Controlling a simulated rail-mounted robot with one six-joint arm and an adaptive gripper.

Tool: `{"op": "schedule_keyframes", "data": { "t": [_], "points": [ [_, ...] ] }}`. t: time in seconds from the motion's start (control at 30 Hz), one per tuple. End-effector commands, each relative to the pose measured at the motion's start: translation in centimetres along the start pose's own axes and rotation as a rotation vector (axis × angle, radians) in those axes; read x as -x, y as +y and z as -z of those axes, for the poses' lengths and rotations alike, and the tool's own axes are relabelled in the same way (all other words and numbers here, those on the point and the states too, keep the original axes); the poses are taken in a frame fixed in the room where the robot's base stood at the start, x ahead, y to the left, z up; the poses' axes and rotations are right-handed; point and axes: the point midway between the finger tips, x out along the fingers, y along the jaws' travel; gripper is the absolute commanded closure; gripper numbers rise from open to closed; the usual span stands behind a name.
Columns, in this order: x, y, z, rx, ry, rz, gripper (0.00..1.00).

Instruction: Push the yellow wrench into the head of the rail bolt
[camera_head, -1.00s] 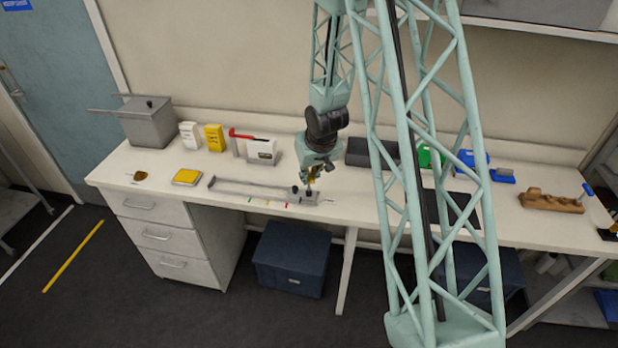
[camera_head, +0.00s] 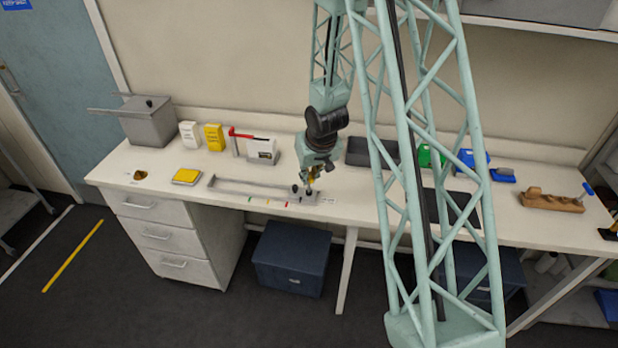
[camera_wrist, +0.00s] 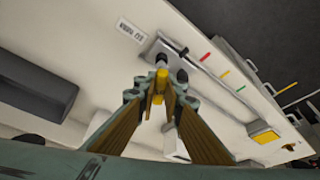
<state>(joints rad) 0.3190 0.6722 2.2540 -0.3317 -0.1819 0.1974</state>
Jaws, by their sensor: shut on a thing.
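My gripper (camera_head: 312,178) is over the right end of the metal rail fixture, pointing down. In the wrist view my gripper (camera_wrist: 159,97) is shut on the yellow wrench (camera_wrist: 161,78), whose yellow end sticks out past the fingertips towards the fixture. The rail (camera_head: 250,189) lies along the front of the bench, and its end block (camera_wrist: 158,50) shows in the wrist view beside dark knobs (camera_wrist: 182,76). The bolt head is hidden behind the wrench and fingers, so I cannot tell whether the wrench touches it or sits in it.
Green, yellow and red marks line the bench front by the rail. A yellow pad (camera_head: 187,176) lies left of it.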

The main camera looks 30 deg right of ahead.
Motion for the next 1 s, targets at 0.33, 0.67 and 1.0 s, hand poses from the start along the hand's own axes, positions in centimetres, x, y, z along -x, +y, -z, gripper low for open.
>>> {"op": "schedule_keyframes", "data": {
  "t": [0.33,0.67,1.0],
  "points": [
    [-0.29,0.00,-0.12,0.000,0.000,0.000,1.00],
    [-0.57,0.00,-0.23,0.000,0.000,0.000,1.00],
    [-0.85,0.00,-0.35,0.000,0.000,0.000,1.00]
  ]
}}
